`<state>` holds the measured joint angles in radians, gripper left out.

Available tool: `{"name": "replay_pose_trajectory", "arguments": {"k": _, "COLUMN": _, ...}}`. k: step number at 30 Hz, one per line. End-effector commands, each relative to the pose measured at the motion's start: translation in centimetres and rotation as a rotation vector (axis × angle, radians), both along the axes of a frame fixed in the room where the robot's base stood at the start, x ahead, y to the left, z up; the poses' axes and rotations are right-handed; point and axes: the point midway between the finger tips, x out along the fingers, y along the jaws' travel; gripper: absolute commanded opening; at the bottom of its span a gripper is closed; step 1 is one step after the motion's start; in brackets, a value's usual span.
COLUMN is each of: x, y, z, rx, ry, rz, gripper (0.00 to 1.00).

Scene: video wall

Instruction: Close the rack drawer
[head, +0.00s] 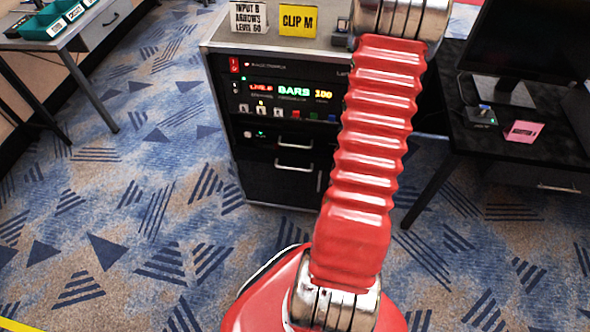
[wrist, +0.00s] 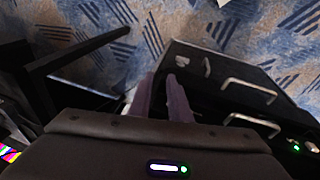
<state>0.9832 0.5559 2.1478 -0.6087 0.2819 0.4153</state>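The dark equipment rack (head: 262,178) stands upright in the middle of the head view. Its front has an upper drawer handle (head: 296,142) and a lower handle (head: 294,167), both pale metal bars. The wrist view shows two bar handles (wrist: 249,88) at the right on the black rack front. I cannot tell how far a drawer stands out. My gripper (wrist: 161,78) has two dark purplish fingers with a narrow gap and nothing visible between them. In the wrist view it is left of the handles, apart from them. In the head view its fingers do not show.
Signs (head: 298,20) stand on the rack top. A black desk (head: 520,155) with a monitor (head: 522,40) is at the right. A table with teal bins (head: 45,25) is at the upper left. Patterned carpet (head: 130,210) in front and left of the rack is clear.

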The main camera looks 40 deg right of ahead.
Motion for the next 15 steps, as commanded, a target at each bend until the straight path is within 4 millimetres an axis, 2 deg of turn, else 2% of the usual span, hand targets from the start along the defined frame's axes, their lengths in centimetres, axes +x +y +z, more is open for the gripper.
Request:
{"name": "replay_pose_trajectory", "arguments": {"k": 1, "x": -0.6, "y": -0.8, "z": -1.6, "rx": 0.004, "ry": -0.013, "rz": -0.02, "gripper": 0.17}}
{"name": "replay_pose_trajectory", "arguments": {"k": 9, "x": -2.2, "y": -4.3, "z": -9.0, "rx": 0.013, "ry": -0.142, "rz": -0.115, "gripper": 0.17}}
{"name": "replay_pose_trajectory", "arguments": {"k": 15, "x": -2.9, "y": -5.2, "z": -14.6, "rx": 0.059, "ry": -0.276, "rz": -0.189, "gripper": 0.17}}
